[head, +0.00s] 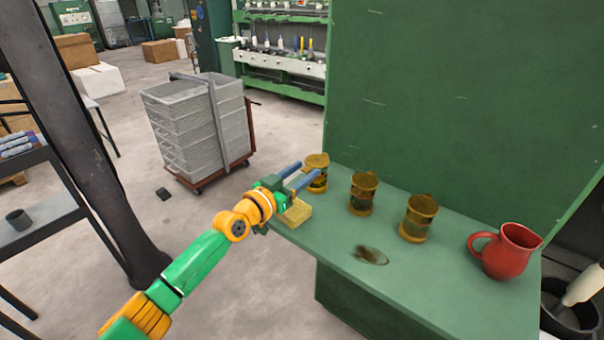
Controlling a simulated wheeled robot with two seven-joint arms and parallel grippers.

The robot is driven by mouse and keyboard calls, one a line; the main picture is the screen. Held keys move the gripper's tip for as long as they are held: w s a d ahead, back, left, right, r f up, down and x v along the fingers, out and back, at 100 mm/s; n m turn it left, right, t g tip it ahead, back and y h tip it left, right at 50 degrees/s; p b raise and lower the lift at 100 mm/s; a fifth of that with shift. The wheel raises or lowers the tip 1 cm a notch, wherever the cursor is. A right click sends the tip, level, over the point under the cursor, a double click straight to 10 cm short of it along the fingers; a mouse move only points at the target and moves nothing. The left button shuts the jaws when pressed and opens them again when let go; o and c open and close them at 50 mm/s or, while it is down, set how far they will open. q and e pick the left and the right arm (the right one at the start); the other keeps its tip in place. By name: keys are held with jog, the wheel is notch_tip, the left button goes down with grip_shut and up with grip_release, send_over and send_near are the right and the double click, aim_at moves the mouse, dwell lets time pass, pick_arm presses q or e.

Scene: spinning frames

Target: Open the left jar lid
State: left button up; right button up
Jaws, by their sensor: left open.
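Three brown-yellow jars with lids stand in a row on the green table (433,285). The left jar (318,180) is near the table's far left corner, with its lid (317,160) on top. The middle jar (362,198) and the right jar (417,224) stand further right. My left gripper (304,176) is open, with its two blue fingers pointing at the left jar. One finger overlaps the jar in the view; I cannot tell whether it touches. My right gripper is not in view.
A yellow block (296,213) lies at the table's left edge, beside my left gripper. A red pitcher (506,252) stands at the right end. A dark flat item (370,255) lies in front of the jars. A green wall (450,110) rises behind.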

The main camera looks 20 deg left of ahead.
pick_arm(q)
jog(key=shift+s+r, duration=0.15)
jog(key=shift+s, duration=0.05)
jog(key=shift+c, duration=0.2)
jog(key=shift+s+r, duration=0.1)
jog(key=shift+s, duration=0.05)
jog(key=c, duration=0.4)
grip_shut()
dwell(0.4)
